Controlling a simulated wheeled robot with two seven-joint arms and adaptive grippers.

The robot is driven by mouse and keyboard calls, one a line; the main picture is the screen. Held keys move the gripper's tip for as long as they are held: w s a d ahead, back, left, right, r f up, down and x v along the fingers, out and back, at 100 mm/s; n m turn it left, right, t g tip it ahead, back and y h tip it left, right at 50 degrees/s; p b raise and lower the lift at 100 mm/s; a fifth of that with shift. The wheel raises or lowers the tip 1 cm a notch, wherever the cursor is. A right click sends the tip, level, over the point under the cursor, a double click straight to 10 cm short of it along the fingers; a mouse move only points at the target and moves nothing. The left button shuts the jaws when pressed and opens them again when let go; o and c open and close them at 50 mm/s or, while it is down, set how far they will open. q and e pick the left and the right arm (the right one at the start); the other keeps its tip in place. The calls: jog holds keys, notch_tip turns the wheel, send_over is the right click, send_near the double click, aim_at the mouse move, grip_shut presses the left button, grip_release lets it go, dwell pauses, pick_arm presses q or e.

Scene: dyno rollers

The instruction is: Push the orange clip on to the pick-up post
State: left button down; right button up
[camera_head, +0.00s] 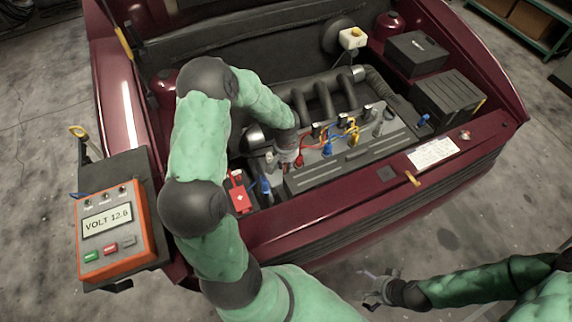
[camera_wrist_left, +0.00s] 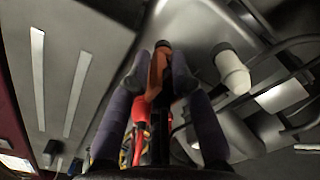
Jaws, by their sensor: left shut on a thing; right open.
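My left gripper (camera_head: 288,160) reaches down into the engine bay beside the grey engine cover (camera_head: 345,160). In the left wrist view its two dark fingers (camera_wrist_left: 160,75) are closed on the orange clip (camera_wrist_left: 160,62), which sticks out past the fingertips. A red part (camera_wrist_left: 141,110) shows lower down between the fingers. A pale capped cylinder (camera_wrist_left: 232,72) stands to the right of the clip, apart from it. I cannot tell which part is the pick-up post, or whether the clip touches it. My right gripper (camera_head: 375,288) is open and empty over the floor.
Blue, red and yellow leads (camera_head: 328,147) run along the engine cover. A red box (camera_head: 239,198) lies left of it. An orange volt meter (camera_head: 115,232) reading 12.6 stands at the left. The maroon front edge (camera_head: 330,217) borders the bay.

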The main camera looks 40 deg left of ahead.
pick_arm(q)
jog(key=shift+f+b, duration=0.3)
jog(key=shift+f, duration=0.05)
jog(key=c, duration=1)
grip_release()
jog(key=shift+r, duration=0.15)
notch_tip(320, 180, up, 12)
jog(key=shift+f, duration=0.1)
